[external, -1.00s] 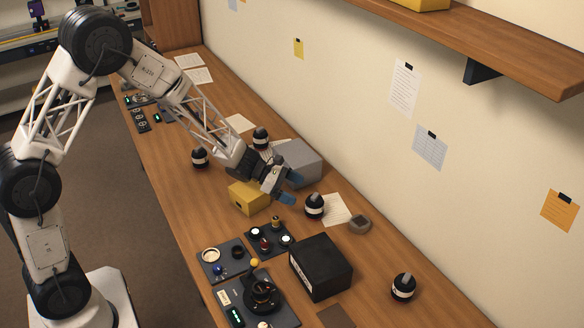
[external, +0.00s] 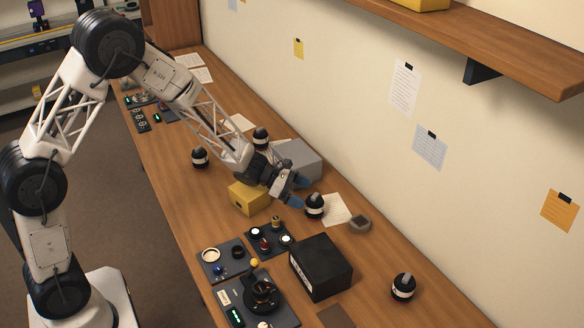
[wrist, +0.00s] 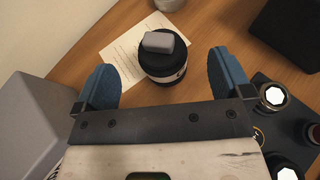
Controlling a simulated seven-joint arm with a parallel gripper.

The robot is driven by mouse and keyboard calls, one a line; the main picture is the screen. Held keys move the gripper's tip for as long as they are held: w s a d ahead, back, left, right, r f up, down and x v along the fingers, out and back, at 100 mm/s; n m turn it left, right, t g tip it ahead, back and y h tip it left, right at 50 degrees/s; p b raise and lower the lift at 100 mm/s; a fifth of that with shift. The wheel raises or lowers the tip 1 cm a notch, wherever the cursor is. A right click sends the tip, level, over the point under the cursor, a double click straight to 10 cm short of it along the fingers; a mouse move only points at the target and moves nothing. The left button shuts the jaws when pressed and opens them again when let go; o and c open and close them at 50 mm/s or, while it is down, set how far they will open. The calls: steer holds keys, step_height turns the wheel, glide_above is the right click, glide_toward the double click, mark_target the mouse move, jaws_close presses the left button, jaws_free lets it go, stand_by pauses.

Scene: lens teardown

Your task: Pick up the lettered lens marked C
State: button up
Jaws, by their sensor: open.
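A black lens (external: 315,207) with a white band and a grey block-shaped top stands upright on the bench. In the wrist view the same lens (wrist: 163,70) shows ahead of and between my two blue fingers, apart from both. A dark mark on its band is only partly visible, so I cannot read the letter for sure. My gripper (external: 297,190) is open and empty, just up-left of this lens. Similar banded lenses stand at the left (external: 199,158), behind my arm (external: 261,138) and at the front right (external: 403,286); their letters are too small to read.
A grey box (external: 300,160) and a yellow box (external: 247,198) stand close to my gripper. A black box (external: 320,266) stands in front of the lens. A paper sheet (external: 335,209) and a small grey-brown container (external: 360,224) lie beside it. Dark trays (external: 222,268) hold small parts.

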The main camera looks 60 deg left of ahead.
mark_target(315, 199)
steer(key=shift+w+d, duration=0.1)
steer(key=shift+x, duration=2.5)
steer(key=shift+f, duration=0.15)
steer(key=c, duration=1.8)
